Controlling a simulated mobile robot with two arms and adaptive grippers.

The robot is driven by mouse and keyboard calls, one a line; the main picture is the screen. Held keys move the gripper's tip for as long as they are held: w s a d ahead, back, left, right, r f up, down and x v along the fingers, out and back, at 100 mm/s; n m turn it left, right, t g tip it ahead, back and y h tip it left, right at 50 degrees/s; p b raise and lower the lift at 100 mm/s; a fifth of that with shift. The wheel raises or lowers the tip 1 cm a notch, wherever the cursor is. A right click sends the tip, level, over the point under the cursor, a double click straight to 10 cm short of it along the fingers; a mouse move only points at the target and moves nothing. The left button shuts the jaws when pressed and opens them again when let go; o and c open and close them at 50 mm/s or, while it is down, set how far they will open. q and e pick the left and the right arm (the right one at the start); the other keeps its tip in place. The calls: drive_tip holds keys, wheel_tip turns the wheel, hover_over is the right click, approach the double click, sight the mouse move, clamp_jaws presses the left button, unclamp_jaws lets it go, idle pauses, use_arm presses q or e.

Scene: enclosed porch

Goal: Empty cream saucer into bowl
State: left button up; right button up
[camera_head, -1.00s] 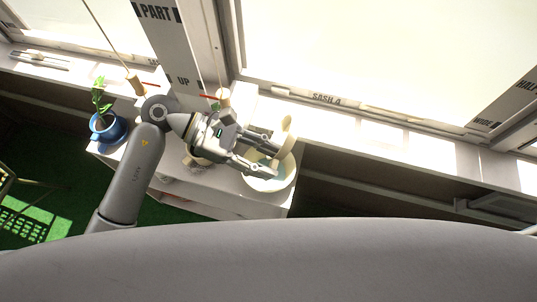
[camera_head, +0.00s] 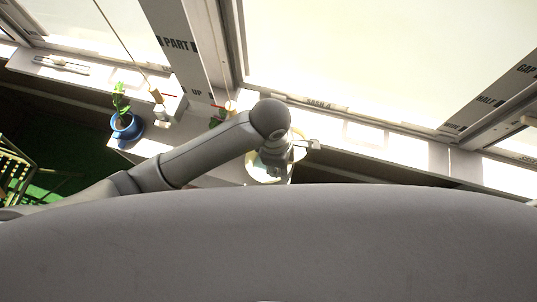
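The pale bowl (camera_head: 262,173) stands on the white shelf unit near the window. My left arm reaches in from the left, and its gripper (camera_head: 286,158) is over the right part of the bowl, seen from behind and above. The wrist hides most of the fingers, so I cannot tell whether they are open or shut. A small pale patch beside the gripper may be part of the cream saucer, but the saucer cannot be clearly made out. What lies in the bowl is mostly hidden. My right gripper is not in view.
A blue pot with a green plant (camera_head: 125,125) stands on the left end of the shelf unit. The window sill (camera_head: 400,150) runs behind, with cords hanging in front of the window.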

use_arm(q)
drive_tip(key=shift+d+t+y, duration=0.25)
drive_tip(key=shift+t+y, duration=0.05)
drive_tip(key=shift+y, duration=0.4)
drive_tip(key=shift+f, duration=0.15)
drive_tip(key=shift+a+r+p, duration=0.2)
drive_tip(key=shift+r+p, duration=0.55)
drive_tip(key=shift+r, duration=0.4)
drive_tip(key=shift+d+r+p, duration=0.1)
drive_tip(key=shift+r+p, duration=0.5)
drive_tip(key=shift+r, duration=0.35)
drive_tip(key=shift+f, duration=0.1)
